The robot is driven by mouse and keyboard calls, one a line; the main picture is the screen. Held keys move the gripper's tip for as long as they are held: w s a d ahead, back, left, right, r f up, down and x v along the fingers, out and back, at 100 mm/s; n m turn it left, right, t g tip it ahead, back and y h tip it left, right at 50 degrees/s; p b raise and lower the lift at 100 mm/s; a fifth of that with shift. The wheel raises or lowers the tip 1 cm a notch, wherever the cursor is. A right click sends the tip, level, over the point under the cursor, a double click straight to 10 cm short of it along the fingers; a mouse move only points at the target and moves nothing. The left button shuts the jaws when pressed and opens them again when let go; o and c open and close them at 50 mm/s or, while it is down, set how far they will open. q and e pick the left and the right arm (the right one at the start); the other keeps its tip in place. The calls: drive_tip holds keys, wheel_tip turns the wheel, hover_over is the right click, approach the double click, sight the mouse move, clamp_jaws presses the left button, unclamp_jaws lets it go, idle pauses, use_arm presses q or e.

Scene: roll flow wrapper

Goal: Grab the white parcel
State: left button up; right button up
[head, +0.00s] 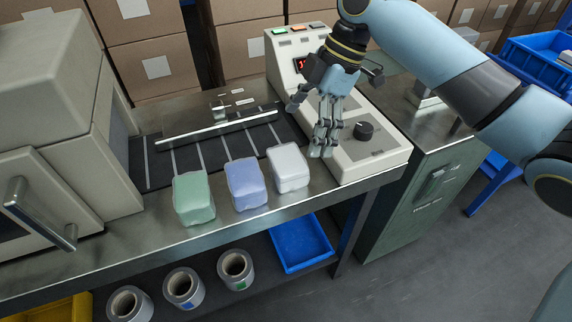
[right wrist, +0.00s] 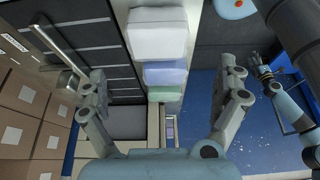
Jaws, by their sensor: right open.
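The white parcel (head: 288,167) stands at the right end of a row of three on the steel table edge. It also shows between my right fingers, toward the top of the right wrist view (right wrist: 158,36). The lavender-blue parcel (head: 245,184) is beside it, and the green parcel (head: 194,199) is at the left end. My right gripper (head: 312,122) is open and empty, above and slightly right of the white parcel, apart from it. My left gripper (right wrist: 263,70) shows small at the right of the right wrist view; its opening is unclear.
A control panel (head: 370,158) with a dark knob stands right of the white parcel, close to my right gripper. A dark belt (head: 205,155) with a raised metal bar lies behind the parcels. A beige machine (head: 105,150) stands left. Rolls and a blue tray (head: 301,242) are below.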

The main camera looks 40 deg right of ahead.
sight(288, 159)
drive_tip(key=x, duration=0.4)
drive_tip(key=shift+r, duration=0.1)
drive_tip(key=x, duration=0.5)
drive_tip(key=shift+w+f, duration=0.15)
drive_tip(key=shift+f, duration=0.1)
drive_tip(key=shift+d, duration=0.1)
drive_tip(key=c, duration=1.3)
